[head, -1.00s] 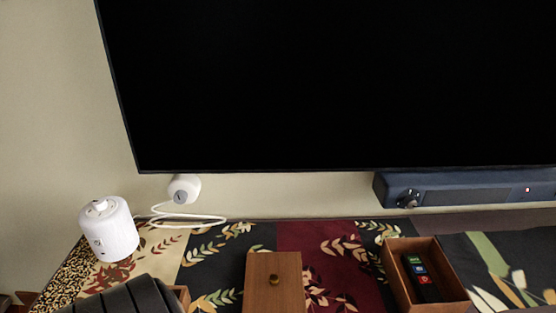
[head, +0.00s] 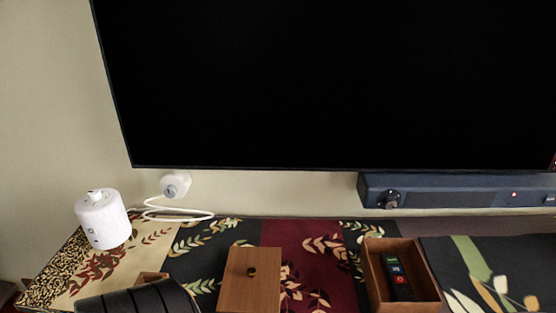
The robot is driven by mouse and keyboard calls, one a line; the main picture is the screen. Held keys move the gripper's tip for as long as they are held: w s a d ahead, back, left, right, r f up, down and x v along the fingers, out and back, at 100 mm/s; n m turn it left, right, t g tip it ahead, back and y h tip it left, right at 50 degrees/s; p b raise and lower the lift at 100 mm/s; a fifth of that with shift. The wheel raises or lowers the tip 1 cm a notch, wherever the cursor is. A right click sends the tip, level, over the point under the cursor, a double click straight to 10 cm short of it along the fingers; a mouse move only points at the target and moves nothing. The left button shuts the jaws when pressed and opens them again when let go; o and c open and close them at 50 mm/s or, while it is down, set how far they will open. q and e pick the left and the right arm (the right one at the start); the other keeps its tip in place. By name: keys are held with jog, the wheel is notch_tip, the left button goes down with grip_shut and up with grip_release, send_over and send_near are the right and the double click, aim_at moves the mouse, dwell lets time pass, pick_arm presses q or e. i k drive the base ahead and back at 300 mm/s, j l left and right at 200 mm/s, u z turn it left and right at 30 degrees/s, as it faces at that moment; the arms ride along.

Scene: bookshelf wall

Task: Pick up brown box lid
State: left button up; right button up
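The brown box lid (head: 249,284) is a flat wooden panel with a small dark round knob (head: 251,271). It lies near the bottom centre of the head view, on the patterned cloth. Its near edge runs out of the frame, so I cannot tell what is under it. A black ribbed part of my arm (head: 140,299) shows at the bottom left, to the left of the lid and apart from it. Neither of my grippers' fingertips is in view.
An open brown box (head: 433,290) holding a black remote (head: 399,281) stands right of the lid. A white cylinder (head: 103,219) with a cable stands at left. A television (head: 330,80) and soundbar (head: 460,191) are behind.

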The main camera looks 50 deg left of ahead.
aim_at(251, 283)
jog(key=u, duration=0.45)
jog(key=l+u, duration=0.15)
jog(key=u, duration=0.35)
jog(key=l+u, duration=0.1)
jog(key=u, duration=0.35)
